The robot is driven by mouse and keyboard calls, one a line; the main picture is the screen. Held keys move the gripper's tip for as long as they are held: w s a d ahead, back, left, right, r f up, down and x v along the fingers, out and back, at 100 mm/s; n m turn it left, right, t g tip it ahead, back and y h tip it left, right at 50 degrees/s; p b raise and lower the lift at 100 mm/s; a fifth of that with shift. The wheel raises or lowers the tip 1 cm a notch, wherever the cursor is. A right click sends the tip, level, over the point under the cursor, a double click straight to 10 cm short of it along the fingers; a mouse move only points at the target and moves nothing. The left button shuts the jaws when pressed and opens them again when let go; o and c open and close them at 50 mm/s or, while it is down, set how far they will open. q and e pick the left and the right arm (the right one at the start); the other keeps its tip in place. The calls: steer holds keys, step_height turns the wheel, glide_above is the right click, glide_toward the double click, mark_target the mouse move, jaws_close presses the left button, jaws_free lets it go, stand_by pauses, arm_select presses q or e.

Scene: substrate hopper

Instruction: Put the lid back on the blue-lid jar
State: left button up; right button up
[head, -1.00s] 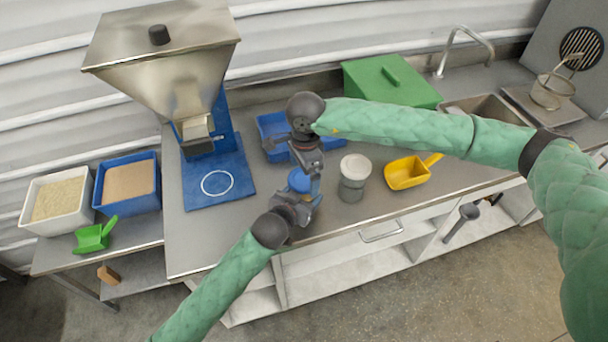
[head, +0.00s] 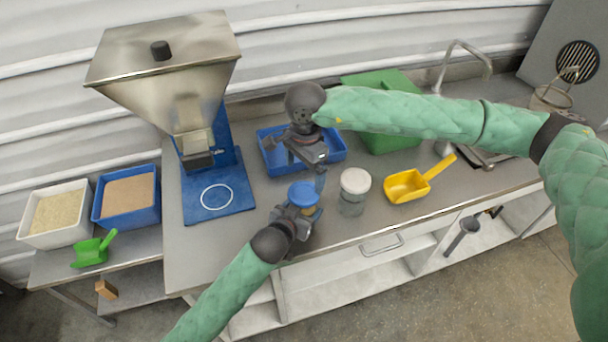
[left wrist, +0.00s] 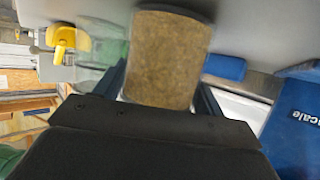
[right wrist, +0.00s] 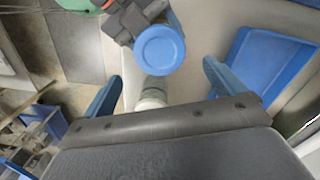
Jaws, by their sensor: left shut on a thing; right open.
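The blue-lid jar (head: 310,212) is in my left gripper (head: 298,214), at the front edge of the bench. In the left wrist view the jar (left wrist: 168,58) has brown grainy contents and sits between the fingers. The round blue lid (head: 303,193) is on top of the jar and looks level; whether it is tight I cannot tell. It also shows in the right wrist view (right wrist: 160,50). My right gripper (head: 305,168) is open and empty, just behind and above the lid, with its fingers apart from it.
A white-lid jar (head: 354,182) stands close to the right. A yellow scoop (head: 405,186) lies beyond it. A blue tray (head: 334,146) is behind my right gripper. The metal hopper (head: 168,70) on its blue base (head: 228,180) stands left; bench between is clear.

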mark_target(304, 192)
steer(key=shift+r, duration=0.25)
steer(key=shift+f, duration=0.1)
steer(key=shift+s+f, duration=0.1)
steer(key=shift+f, duration=3.8)
steer(key=shift+c, duration=0.4)
steer(key=c, duration=0.9)
steer(key=shift+m, duration=1.4)
steer(key=o, duration=1.1)
steer(key=shift+c, duration=0.2)
